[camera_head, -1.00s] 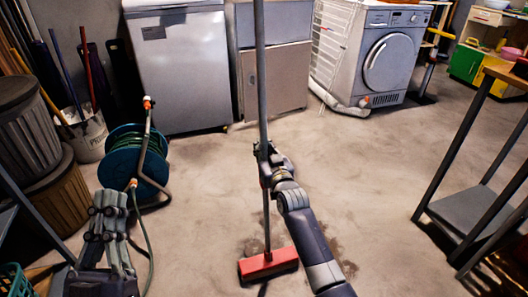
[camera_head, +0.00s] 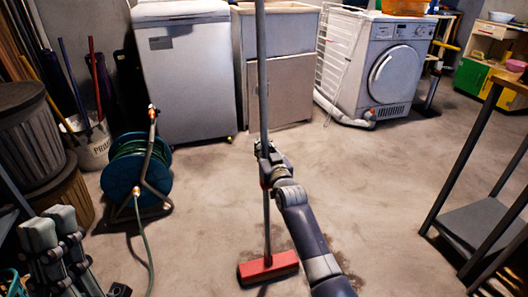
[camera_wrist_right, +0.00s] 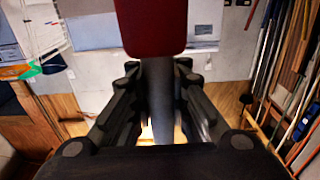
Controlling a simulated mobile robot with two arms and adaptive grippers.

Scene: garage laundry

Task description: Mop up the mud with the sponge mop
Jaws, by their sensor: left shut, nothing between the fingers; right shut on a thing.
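The sponge mop has a long grey handle (camera_head: 262,90) and a red head (camera_head: 268,268) low in the middle of the head view. My right gripper (camera_head: 266,165) is shut on the handle, which stands nearly upright. In the right wrist view, the fingers (camera_wrist_right: 160,110) close around the grey handle below a dark red part (camera_wrist_right: 152,25). The head appears to rest on the floor. Dark mud marks (camera_head: 285,243) show on the floor around the mop head, partly hidden by it and my right arm. My left gripper (camera_head: 55,225) is at the lower left, away from the mop, holding nothing.
A teal hose reel (camera_head: 125,175) with its hose stands at the left, near bins and a white bucket (camera_head: 92,148). A white appliance (camera_head: 185,80) and a washing machine (camera_head: 390,70) line the back. A metal-legged table (camera_head: 470,175) stands at the right. The middle floor is clear.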

